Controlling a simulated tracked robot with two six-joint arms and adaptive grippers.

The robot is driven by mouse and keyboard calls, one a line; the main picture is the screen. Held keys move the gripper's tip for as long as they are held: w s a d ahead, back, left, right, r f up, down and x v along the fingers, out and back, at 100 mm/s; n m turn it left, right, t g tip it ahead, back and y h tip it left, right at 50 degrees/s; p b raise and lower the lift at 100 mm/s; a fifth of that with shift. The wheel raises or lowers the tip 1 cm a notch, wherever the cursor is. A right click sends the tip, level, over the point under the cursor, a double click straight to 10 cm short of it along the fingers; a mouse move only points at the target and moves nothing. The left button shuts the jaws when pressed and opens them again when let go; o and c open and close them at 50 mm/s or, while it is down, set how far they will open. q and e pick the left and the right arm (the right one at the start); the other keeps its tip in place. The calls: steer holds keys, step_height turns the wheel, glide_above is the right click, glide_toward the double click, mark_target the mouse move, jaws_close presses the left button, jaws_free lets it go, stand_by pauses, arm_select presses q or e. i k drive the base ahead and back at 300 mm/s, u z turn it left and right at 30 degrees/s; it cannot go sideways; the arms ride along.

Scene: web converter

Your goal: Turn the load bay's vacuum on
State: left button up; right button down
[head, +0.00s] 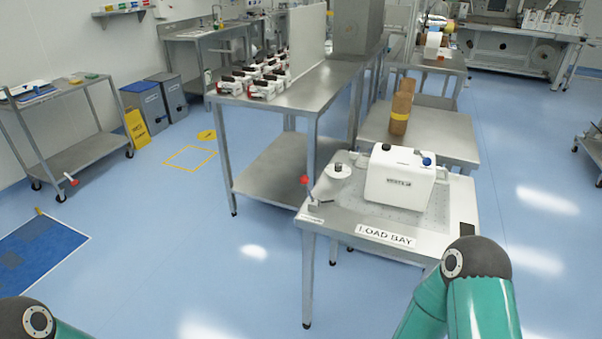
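The load bay (345,215) is a small metal table right of centre, with a "LOAD BAY" label (386,236) on its front edge. A white box-shaped unit (399,178) stands on its perforated top. The unit has a blue knob (427,161) and small dark parts on top; its lettering is too small to read surely. A white cylindrical part (338,175) stands to its left. A red knob (304,180) shows near the table's left edge; its mounting is unclear. No control is clearly marked as vacuum. Neither gripper is in view; only parts of my arms show at the bottom.
A long steel bench (318,88) with red-and-white items (265,88) stands behind left. Another metal table (440,140) with brown rolls (401,108) is behind the load bay. A wheeled cart (75,147) and yellow sign (137,129) stand left. Blue floor in front is clear.

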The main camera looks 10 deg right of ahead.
mark_target(304, 179)
steer(key=z, duration=0.05)
steer(key=i, duration=0.9)
steer(key=u, duration=0.05)
